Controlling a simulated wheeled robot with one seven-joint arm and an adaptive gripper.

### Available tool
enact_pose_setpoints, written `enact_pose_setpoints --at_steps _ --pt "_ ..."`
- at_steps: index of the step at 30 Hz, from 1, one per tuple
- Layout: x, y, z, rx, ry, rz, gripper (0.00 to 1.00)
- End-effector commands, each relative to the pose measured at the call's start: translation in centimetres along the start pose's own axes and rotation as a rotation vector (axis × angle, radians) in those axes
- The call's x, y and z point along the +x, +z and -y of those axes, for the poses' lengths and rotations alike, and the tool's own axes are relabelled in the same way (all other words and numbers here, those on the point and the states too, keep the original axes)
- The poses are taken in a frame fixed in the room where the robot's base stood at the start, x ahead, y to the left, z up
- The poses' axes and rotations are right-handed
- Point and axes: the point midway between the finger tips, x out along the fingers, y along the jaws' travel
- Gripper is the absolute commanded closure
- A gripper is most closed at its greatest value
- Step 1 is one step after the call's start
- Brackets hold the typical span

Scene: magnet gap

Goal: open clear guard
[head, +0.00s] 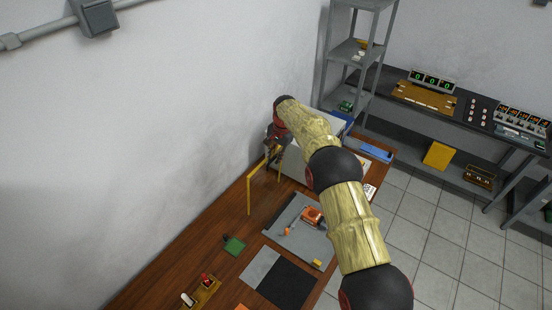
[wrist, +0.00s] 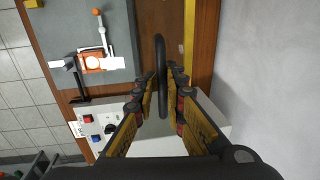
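A yellow frame (head: 249,194) stands upright at the wall side of the wooden bench and looks like the edge of the clear guard; its clear panel cannot be made out. A yellow bar (wrist: 188,35) also shows in the wrist view. My gripper (head: 271,150) is at the frame's upper far end. In the wrist view my gripper (wrist: 161,78) has its fingers apart, one on each side of a long black handle (wrist: 160,55). I see slight gaps beside the handle, and no clear contact. The handle's mounting is hidden.
A grey plate (head: 292,236) with an orange-and-white toggle clamp (head: 312,215) lies on the bench (head: 219,218). A pale box (wrist: 145,143) with red and blue buttons is near the gripper. The wall (head: 130,150) is close on one side. A green block (head: 234,245) lies nearer.

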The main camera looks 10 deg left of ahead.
Motion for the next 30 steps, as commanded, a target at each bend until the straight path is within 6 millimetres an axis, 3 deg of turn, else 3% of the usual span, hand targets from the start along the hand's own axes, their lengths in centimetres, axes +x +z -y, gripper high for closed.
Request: enact_pose_setpoints --at_steps 11,24,30 --pt "-0.5 -0.1 0.0 0.0 0.0 -0.001 0.87" --pt "-8.5 -0.1 0.1 0.0 -0.001 -0.002 0.87" --pt "-11.1 -0.1 0.1 0.0 -0.001 -0.001 0.87"
